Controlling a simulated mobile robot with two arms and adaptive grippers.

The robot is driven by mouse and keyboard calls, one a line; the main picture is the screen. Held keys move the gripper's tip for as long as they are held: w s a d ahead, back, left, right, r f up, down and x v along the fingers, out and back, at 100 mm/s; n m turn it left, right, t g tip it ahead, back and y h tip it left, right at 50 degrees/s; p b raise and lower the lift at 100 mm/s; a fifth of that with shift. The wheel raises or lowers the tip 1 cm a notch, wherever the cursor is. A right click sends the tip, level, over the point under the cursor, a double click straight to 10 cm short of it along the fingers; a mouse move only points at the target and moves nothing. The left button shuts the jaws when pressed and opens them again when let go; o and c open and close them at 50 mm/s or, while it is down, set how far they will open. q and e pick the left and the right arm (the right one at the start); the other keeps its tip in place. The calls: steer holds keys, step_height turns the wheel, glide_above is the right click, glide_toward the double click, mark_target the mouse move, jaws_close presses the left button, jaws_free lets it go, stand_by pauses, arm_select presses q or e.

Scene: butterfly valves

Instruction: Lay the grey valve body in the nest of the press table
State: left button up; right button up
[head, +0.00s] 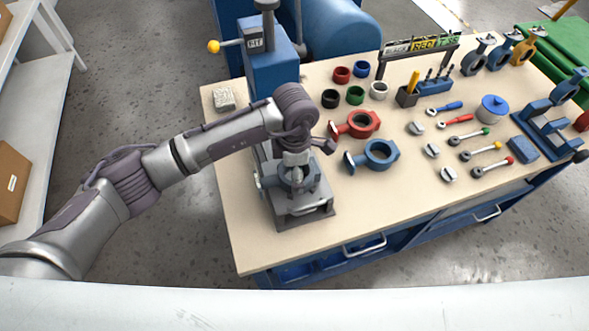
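The press table (306,214) is a grey plate under the blue press at the bench's left end. A grey ring-like part, apparently the grey valve body (311,187), lies flat at the plate, low in or on the nest. The nest itself is mostly hidden, so I cannot tell how well the part is seated. My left gripper (297,176) points down right over this part, its fingers at or in the ring. The fingers are too small and covered to tell whether they grip it. My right gripper is out of view.
The blue press (268,68) with a yellow-knobbed lever rises behind my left arm. A red valve body (362,125) and a blue valve body (381,155) lie to the right. Coloured rings, tools and a blue-lidded pot (494,108) stand farther right. The bench's front middle is clear.

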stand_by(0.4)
arm_select(q)
steer(key=o, duration=1.4)
steer(key=shift+f, duration=0.1)
step_height(320, 180, up, 12)
